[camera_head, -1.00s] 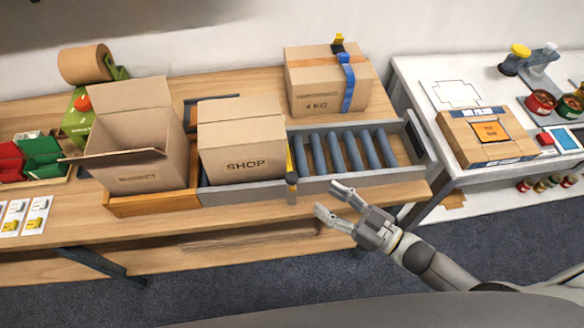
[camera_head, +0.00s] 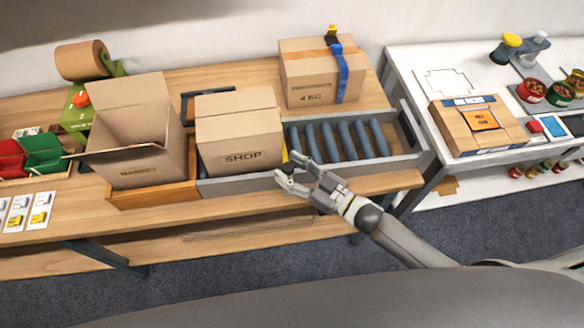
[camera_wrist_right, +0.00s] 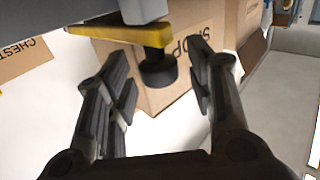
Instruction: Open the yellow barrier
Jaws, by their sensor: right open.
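The yellow barrier (camera_head: 284,152) stands at the right side of the SHOP carton, across the roller conveyor (camera_head: 345,140). My right gripper (camera_head: 286,167) is at its front end and hides most of it in the head view. In the right wrist view the yellow bar (camera_wrist_right: 130,35) runs across the top, with a black knob (camera_wrist_right: 158,72) under its end. The right gripper's dark fingers (camera_wrist_right: 165,88) are open, one on each side of the knob, with gaps showing. The SHOP carton (camera_head: 240,135) sits left of the barrier. My left gripper is not in view.
An open carton (camera_head: 130,150) stands left on a wooden tray. A taped 4 KG box (camera_head: 308,80) is behind the conveyor. The rollers right of the barrier are bare. A white table (camera_head: 400,70) with a box and cans stands at the right.

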